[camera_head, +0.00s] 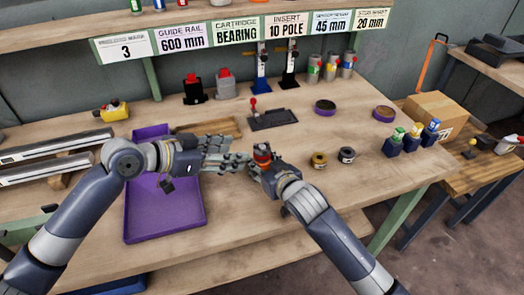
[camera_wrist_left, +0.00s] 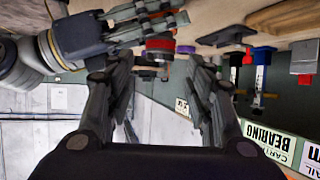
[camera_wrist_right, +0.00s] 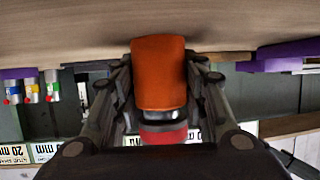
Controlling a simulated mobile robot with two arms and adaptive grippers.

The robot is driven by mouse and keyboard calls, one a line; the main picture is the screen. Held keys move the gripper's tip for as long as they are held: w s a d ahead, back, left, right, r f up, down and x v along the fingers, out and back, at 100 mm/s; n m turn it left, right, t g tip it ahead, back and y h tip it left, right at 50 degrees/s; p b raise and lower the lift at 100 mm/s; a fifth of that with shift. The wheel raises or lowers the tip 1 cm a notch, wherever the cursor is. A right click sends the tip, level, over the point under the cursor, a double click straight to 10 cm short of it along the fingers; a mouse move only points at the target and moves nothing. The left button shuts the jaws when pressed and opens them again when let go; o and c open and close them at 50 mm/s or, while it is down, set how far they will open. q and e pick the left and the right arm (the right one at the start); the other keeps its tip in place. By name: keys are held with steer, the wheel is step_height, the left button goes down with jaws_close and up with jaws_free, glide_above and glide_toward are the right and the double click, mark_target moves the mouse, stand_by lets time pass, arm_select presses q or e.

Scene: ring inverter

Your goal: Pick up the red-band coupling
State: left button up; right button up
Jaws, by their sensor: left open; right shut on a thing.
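The red-band coupling (camera_head: 262,154) is held above the middle of the bench in my right gripper (camera_head: 258,166). In the right wrist view, its large orange part (camera_wrist_right: 159,73) lies between the fingers, with a grey part and a red band nearer the palm. My right gripper is shut on it. The coupling (camera_wrist_left: 160,45) also shows in the left wrist view, ahead of my left fingers. My left gripper (camera_head: 238,154) is open and points right, toward the coupling. Its fingertips are close to the coupling; whether they touch it is unclear.
A purple tray (camera_head: 150,222) lies under my left arm. A dark fixture with a red knob (camera_head: 272,119) stands behind the grippers. The front right bench is clear.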

mark_target(259, 149)
arm_select(q)
steer(key=shift+n+t, duration=0.3)
steer(key=shift+t, duration=0.2)
steer(key=x, duration=1)
steer(key=shift+s+d, duration=0.2)
steer(key=shift+d, duration=0.1)
steer(key=shift+r, duration=0.1)
steer(key=c, duration=1)
